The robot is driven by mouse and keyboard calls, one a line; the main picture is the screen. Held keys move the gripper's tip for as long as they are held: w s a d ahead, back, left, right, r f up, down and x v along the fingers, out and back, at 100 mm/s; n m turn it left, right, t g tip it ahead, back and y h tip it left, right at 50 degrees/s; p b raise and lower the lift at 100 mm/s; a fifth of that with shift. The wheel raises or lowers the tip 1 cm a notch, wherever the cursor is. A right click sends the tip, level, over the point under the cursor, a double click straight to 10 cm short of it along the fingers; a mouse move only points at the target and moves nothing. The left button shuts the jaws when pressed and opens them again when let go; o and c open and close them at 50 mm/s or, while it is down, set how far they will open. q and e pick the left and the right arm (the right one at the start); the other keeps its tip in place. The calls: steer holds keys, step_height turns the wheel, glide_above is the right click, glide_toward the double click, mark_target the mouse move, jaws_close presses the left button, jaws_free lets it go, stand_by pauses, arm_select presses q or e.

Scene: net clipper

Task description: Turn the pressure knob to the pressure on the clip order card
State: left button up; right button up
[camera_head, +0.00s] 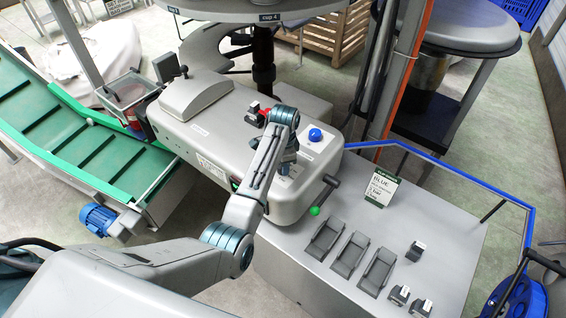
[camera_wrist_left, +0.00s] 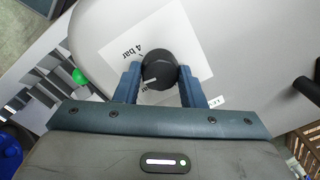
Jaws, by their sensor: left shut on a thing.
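The pressure knob (camera_wrist_left: 158,70) is a round black knob on a white label plate (camera_wrist_left: 182,28) in the left wrist view. Its white mark points toward the lower left of that view. "4 bar" is printed beside it at the upper left; another "bar" label below is partly hidden. My left gripper (camera_wrist_left: 159,80) is shut on the knob, one finger on each side. In the head view my left gripper (camera_head: 287,168) is on the grey machine's top and hides the knob. The clip order card (camera_head: 381,189) stands on the table, reading "BLUE"; its smaller lines are hard to read.
A blue button (camera_head: 315,135) sits close behind my left gripper on the machine (camera_head: 220,122). Grey trays (camera_head: 348,256) and small black clip blocks (camera_head: 416,250) are on the table. A green conveyor (camera_head: 70,140) is at left.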

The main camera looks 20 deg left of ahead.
arm_select(q)
steer(key=o, duration=1)
steer(key=shift+r, duration=0.1)
step_height(320, 180, up, 7)
steer(key=b, duration=0.3)
steer(key=shift+d, duration=0.15)
steer(key=r+p, duration=0.1)
steer(key=r, duration=0.1)
steer(key=r+p, duration=0.1)
steer(key=shift+s+r+p, duration=0.2)
steer(key=shift+r+p, duration=0.15)
steer(key=shift+w, duration=0.1)
steer(key=shift+f, duration=0.15)
